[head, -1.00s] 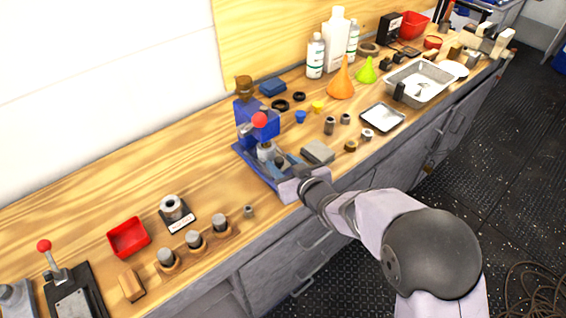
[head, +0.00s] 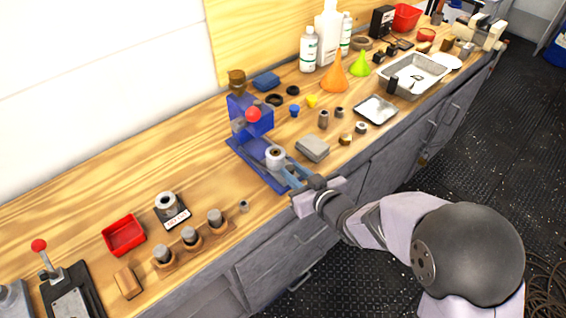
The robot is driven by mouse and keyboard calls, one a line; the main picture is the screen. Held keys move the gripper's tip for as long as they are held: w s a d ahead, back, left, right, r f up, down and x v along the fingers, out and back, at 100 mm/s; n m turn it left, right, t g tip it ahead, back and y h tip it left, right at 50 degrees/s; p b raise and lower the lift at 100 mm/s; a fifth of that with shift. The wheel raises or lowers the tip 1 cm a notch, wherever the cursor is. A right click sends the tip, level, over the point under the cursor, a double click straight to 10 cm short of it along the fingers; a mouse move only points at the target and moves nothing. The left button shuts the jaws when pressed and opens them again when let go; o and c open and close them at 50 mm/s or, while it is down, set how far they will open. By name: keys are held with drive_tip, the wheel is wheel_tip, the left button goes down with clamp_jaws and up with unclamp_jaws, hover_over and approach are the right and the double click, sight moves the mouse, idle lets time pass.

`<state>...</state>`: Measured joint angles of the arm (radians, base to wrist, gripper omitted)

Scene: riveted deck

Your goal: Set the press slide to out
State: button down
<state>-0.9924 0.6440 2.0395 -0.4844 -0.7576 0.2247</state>
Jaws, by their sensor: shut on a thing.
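The blue press (head: 250,122) stands on the bench, with a red ball (head: 253,114) on its lever. Its slide (head: 290,170) extends from the base toward the front of the bench. A pale metal ring-shaped part (head: 275,154) sits on the slide, in front of the press head and clear of it. My gripper (head: 298,184) is at the front end of the slide and shut on it. The fingertips and the gripped end are mostly hidden by the gripper body.
A grey block (head: 313,148) lies just right of the slide. A red tray (head: 124,235), a labelled ring stand (head: 171,210) and a wooden rack of cylinders (head: 190,244) stand to the left. Funnels, bottles and a metal tray (head: 414,75) stand at the back right.

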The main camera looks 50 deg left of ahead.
drive_tip(key=shift+d, duration=0.55)
drive_tip(key=shift+f, duration=0.15)
drive_tip(key=c, duration=1.6)
unclamp_jaws()
drive_tip(key=shift+d, duration=0.1)
drive_tip(key=shift+o, duration=0.3)
drive_tip(key=shift+d, duration=0.15)
drive_tip(key=b+v, duration=0.1)
drive_tip(key=v, duration=0.6)
